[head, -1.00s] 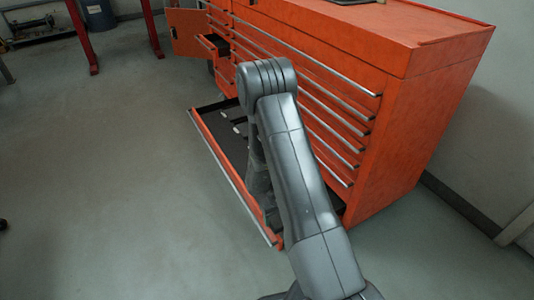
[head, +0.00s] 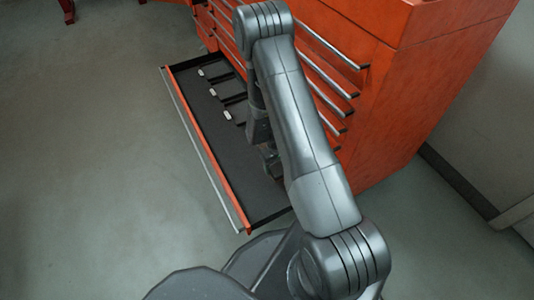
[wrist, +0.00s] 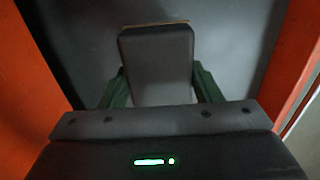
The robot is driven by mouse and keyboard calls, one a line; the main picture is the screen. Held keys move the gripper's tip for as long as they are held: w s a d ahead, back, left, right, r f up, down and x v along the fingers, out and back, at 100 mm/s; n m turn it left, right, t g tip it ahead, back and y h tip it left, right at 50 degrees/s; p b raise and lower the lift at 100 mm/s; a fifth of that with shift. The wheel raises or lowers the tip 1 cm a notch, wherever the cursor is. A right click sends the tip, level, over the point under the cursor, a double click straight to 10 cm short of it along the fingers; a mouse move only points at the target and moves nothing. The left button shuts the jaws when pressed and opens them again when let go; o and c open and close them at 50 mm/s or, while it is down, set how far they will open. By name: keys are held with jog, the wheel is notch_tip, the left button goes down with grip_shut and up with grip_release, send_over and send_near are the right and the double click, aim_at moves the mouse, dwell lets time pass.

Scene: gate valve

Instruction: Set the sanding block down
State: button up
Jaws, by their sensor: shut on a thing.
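The sanding block (wrist: 156,65) is a dark grey slab with a thin tan far edge. In the wrist view my gripper (wrist: 160,88) is shut on it, one green finger at each side. Beneath is the dark floor of the open drawer (wrist: 240,35), with orange sides at left and right. I cannot tell whether the block touches that floor. In the head view the open drawer (head: 254,187) sticks out low from the orange cabinet. My arm hides the block there, and the gripper shows only partly, over the drawer's near part.
Three small dark tools with pale ends (head: 213,92) lie in the drawer's farther part. The orange cabinet (head: 420,95) rises at the right with several shut drawers. The drawer's silver front rail (head: 200,150) borders open floor (head: 90,150) at the left.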

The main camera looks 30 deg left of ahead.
aim_at(276, 165)
jog(key=shift+f+b, duration=0.75)
jog(key=shift+f, duration=2.4)
jog(key=shift+f, duration=0.15)
jog(key=o, duration=1.1)
jog(key=shift+c, duration=0.2)
notch_tip(276, 165, up, 12)
jog(key=p, duration=0.3)
jog(key=shift+r+p, duration=0.2)
jog(key=shift+p, duration=0.15)
